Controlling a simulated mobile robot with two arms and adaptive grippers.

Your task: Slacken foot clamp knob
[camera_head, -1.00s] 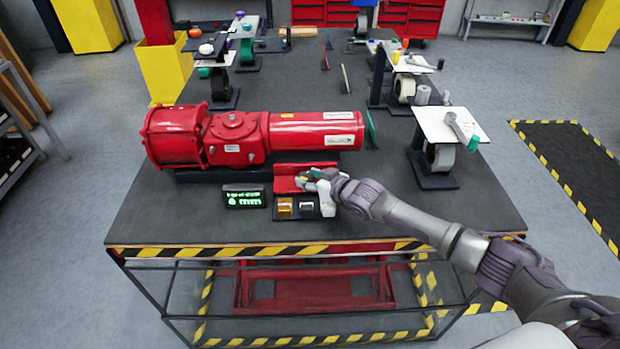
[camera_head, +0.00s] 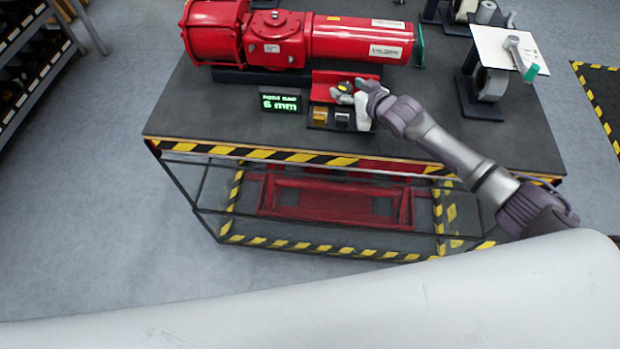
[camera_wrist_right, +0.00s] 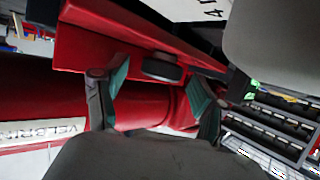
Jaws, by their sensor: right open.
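A dark round knob (camera_wrist_right: 162,68) sits on the red foot clamp bracket (camera_wrist_right: 95,45) in the right wrist view. In the head view the dark knob (camera_head: 344,87), with a yellow spot, shows at the red bracket (camera_head: 325,80) at the table's front. My right gripper (camera_head: 350,95) is at the bracket, partly covering it. In the wrist view the right gripper (camera_wrist_right: 160,85) is open, its teal-padded fingers on either side of the knob. A gap shows between each finger and the knob. My left gripper is not in view.
A red valve actuator (camera_head: 275,40) lies behind the bracket. A small display with green text (camera_head: 280,101) and a box with gold (camera_head: 320,114) and silver blocks stand in front. A white-topped stand (camera_head: 505,50) is at right. The table's striped front edge (camera_head: 270,153) is clear.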

